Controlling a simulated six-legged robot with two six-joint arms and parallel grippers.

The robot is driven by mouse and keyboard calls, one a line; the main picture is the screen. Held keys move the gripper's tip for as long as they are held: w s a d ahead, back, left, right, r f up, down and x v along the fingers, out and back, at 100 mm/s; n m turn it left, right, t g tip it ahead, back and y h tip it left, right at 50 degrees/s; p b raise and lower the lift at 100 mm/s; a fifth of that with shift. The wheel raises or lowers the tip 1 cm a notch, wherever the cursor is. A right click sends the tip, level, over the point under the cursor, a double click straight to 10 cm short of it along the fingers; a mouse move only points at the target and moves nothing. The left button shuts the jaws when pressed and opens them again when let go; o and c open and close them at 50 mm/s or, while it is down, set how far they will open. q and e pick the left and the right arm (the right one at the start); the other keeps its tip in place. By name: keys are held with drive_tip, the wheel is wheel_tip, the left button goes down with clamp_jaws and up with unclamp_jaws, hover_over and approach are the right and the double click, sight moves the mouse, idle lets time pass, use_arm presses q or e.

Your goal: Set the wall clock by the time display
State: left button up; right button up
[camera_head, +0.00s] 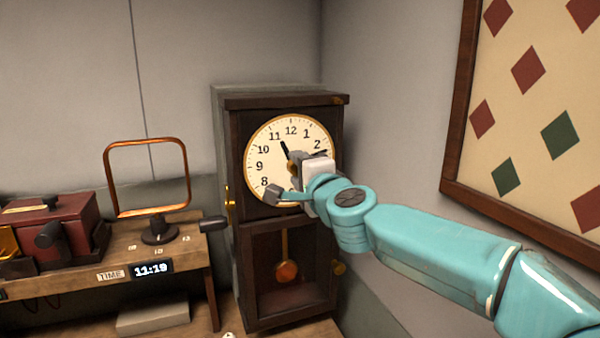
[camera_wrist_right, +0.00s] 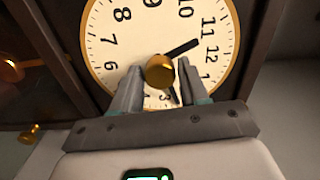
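The wall clock's round cream dial (camera_head: 262,145) is set in a dark wooden case. Its short thick hand (camera_wrist_right: 182,48) points close to 11. Its longer thin hand (camera_head: 318,153) points between 2 and 3. A brass knob (camera_wrist_right: 160,70) sits at the dial's centre. My right gripper (camera_wrist_right: 160,66) is at the dial, one finger on each side of the knob; the fingers look apart, though contact is hard to judge. In the head view, the right gripper (camera_head: 285,178) covers the dial's lower right. My left gripper is not in view.
A wooden table (camera_head: 200,262) at the left holds a copper-framed stand (camera_head: 147,214) and a dark red box (camera_head: 68,222). The case has a pendulum (camera_head: 286,271) below the dial. A framed diamond-pattern panel (camera_head: 540,120) hangs on the right wall.

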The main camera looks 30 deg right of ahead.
drive_tip(key=shift+o, duration=1.3)
drive_tip(key=v, duration=0.8)
drive_tip(key=shift+p, duration=0.3)
drive_tip(key=shift+c, duration=0.4)
